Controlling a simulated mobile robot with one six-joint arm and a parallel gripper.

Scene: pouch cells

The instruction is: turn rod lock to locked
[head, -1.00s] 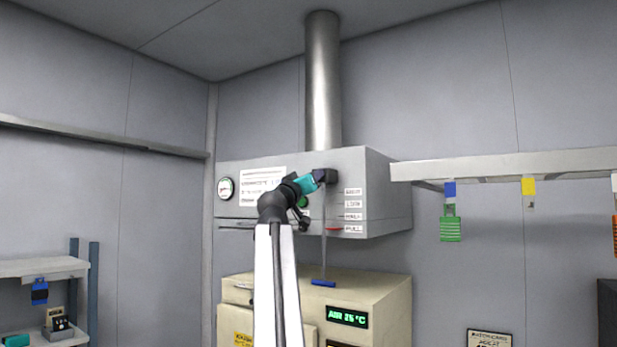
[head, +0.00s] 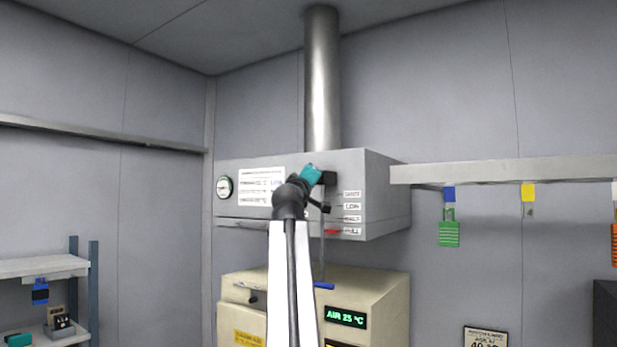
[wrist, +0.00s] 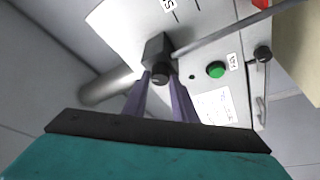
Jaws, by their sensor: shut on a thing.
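The rod lock is a dark block (head: 329,179) on the front of the grey hood, with a small dark round knob (wrist: 160,74) facing my wrist camera. My gripper (wrist: 161,79) has its purple fingers on either side of this knob and is shut on it. In the head view, the teal gripper body (head: 311,174) is up against the left of the block and hides the fingertips. A thin grey rod (head: 322,245) hangs below the block and ends in a blue handle (head: 324,285). Whether the lock is locked cannot be told.
The grey hood (head: 385,200) has a scale of labels (head: 351,207) beside the rod, a red mark (head: 332,232) and a green button (wrist: 216,70). A beige oven (head: 375,300) stands below.

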